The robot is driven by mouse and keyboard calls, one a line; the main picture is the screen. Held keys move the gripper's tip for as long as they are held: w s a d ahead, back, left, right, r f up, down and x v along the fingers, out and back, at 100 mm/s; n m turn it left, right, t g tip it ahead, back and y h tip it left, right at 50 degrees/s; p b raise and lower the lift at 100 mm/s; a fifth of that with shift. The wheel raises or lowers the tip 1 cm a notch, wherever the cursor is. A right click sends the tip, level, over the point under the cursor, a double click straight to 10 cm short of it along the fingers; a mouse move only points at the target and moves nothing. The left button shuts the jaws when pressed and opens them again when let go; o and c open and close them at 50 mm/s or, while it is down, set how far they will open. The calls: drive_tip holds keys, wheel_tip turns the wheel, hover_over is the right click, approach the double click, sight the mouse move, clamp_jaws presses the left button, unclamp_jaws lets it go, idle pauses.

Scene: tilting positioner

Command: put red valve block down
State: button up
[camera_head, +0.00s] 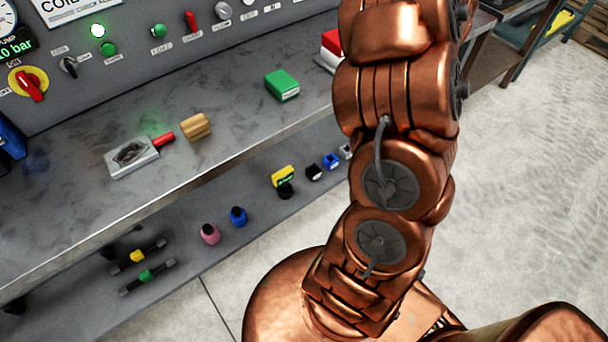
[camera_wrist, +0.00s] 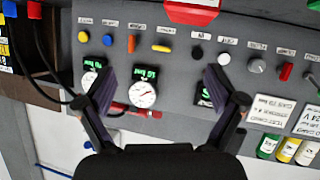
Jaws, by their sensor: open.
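My gripper (camera_wrist: 160,88) shows in the wrist view with its two dark fingers spread wide and nothing between them. It faces a grey panel with gauges and knobs. In the head view my gripper is out of frame above. A red block with a white lower part (camera_head: 331,44) sits on the grey bench (camera_head: 235,125), partly hidden behind my arm; it may be the red valve block. A red shape (camera_wrist: 192,13) is cut off by the top edge of the wrist view, and I cannot tell if it is the same thing.
A green block (camera_head: 282,85), a tan block (camera_head: 196,127) and a grey plate with a red handle (camera_head: 131,156) lie on the bench. Several small coloured parts lie on the lower shelf (camera_head: 190,262). The control panel (camera_head: 150,70) bounds the bench at the back.

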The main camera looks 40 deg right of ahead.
drive_tip(key=s+a+r+m+g+h, duration=0.2)
drive_tip(key=a+r+m+g+h, duration=0.1)
drive_tip(key=a+r+g+h, duration=0.3)
drive_tip(key=s+a+f+n+g+y, duration=0.1)
drive_tip(key=s+a+f+g+y, duration=0.2)
drive_tip(key=s+a, duration=0.6)
drive_tip(key=s+a+f+n+g+y, duration=0.1)
drive_tip(key=s+a+f+g+y, duration=0.2)
drive_tip(key=s+a, duration=0.6)
drive_tip(key=s+a+f+n+g+y, duration=0.1)
drive_tip(key=s+a, duration=0.9)
drive_tip(key=a, duration=1.1)
wheel_tip(320, 180, down, 3)
drive_tip(key=shift+a+r+n+g+y, duration=0.1)
drive_tip(key=shift+a+n+g+y, duration=0.25)
drive_tip(key=shift+g+y, duration=0.7)
drive_tip(key=shift+s+d, duration=0.1)
drive_tip(key=shift+d, duration=0.05)
